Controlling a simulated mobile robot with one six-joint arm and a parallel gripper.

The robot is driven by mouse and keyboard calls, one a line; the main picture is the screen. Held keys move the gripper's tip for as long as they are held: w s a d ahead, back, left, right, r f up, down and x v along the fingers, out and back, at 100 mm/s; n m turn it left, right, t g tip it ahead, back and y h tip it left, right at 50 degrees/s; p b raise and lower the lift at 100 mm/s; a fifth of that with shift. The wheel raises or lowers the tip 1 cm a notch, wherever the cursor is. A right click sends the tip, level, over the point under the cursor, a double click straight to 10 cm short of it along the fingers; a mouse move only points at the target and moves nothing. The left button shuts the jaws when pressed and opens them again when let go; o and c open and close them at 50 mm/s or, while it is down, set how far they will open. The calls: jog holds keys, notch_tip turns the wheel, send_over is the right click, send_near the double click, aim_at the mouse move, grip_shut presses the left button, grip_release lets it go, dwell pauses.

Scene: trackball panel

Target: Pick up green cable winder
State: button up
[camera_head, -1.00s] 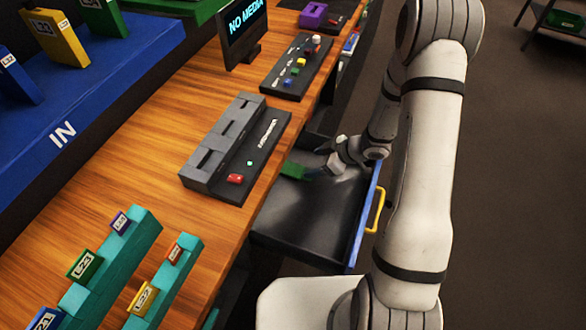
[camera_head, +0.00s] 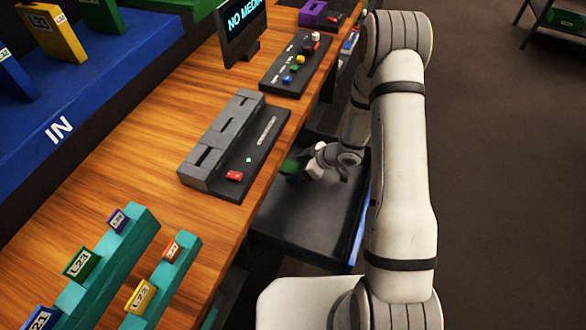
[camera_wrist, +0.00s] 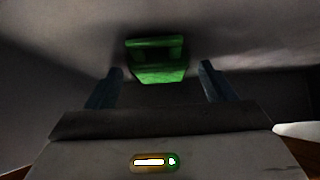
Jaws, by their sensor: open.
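The green cable winder (camera_head: 291,166) lies in the open dark drawer (camera_head: 295,225) under the wooden desk, near the drawer's desk side. In the wrist view the winder (camera_wrist: 157,60) is ahead of my gripper (camera_wrist: 161,76), roughly centred between the two dark blue fingers. The fingers stand apart, one on each side, with visible gaps to the winder. I cannot tell how far the tips reach along it. In the head view my gripper (camera_head: 304,170) is low in the drawer beside the winder, and my wrist hides part of both.
The desk edge runs close to the left of my gripper. A grey slotted panel with a red piece (camera_head: 233,176) stands on the desk (camera_head: 150,190). A button panel (camera_head: 297,65) and a screen (camera_head: 243,30) are farther back. The drawer's front part is bare.

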aim_at(298, 170)
jog(key=c, duration=1.1)
jog(key=shift+s+a+r, duration=0.1)
jog(key=shift+s+r, duration=0.1)
jog(key=shift+r, duration=0.25)
notch_tip(298, 170, up, 6)
jog(key=shift+f, duration=0.1)
jog(key=s+a, duration=0.2)
jog(key=s, duration=0.2)
jog(key=s+a, duration=0.2)
jog(key=s, duration=0.2)
jog(key=s+a+r, duration=0.1)
jog(key=s+a, duration=0.1)
jog(key=s, duration=0.3)
jog(key=shift+s, duration=0.1)
